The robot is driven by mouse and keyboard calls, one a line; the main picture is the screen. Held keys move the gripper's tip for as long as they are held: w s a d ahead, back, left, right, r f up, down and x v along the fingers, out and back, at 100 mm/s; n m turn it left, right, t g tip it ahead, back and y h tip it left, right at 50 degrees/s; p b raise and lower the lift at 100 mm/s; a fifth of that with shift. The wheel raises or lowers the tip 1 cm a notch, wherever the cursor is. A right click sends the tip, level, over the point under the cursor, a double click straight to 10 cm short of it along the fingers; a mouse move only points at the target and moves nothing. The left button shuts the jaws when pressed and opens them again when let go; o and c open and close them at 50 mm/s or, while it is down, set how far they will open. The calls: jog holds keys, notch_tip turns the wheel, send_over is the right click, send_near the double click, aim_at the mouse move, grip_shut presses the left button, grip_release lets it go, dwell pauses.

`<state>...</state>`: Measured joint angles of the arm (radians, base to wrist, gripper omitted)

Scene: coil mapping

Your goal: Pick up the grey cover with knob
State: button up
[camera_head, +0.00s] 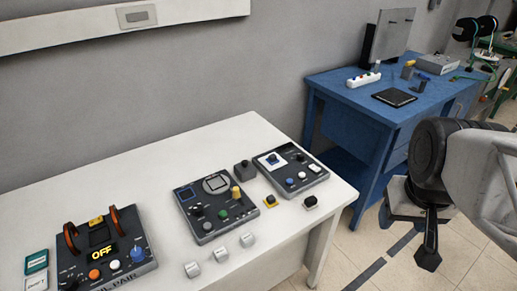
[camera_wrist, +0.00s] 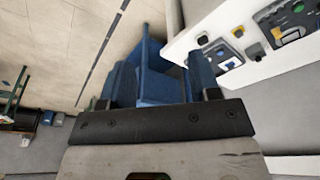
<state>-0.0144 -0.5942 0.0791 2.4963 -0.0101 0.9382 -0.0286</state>
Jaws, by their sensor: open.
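A small dark grey block with a knob-like top (camera_head: 243,170) stands on the white table between two device panels; it looks like the grey cover. A smaller grey piece with a black top (camera_head: 310,202) lies near the table's right edge, so I cannot be certain which is the cover. My gripper (camera_head: 412,232) is off to the right of the white table, above the floor. In the wrist view my gripper (camera_wrist: 157,92) has its two fingers wide apart with nothing between them.
A blue workbench (camera_head: 350,110) stands behind my gripper.

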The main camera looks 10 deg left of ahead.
jog(key=w+a+n, duration=0.4)
jog(key=w+a, duration=0.2)
jog(key=w, duration=0.7)
jog(key=n+g, duration=0.3)
jog(key=n, duration=1)
send_over(245, 161)
jog(key=f, duration=1.2)
jog(key=d+f, duration=0.1)
jog(key=f, duration=0.6)
jog(key=shift+s, duration=0.15)
jog(key=shift+a+f, duration=0.3)
jog(key=shift+a, duration=0.25)
jog(key=shift+f, duration=1.3)
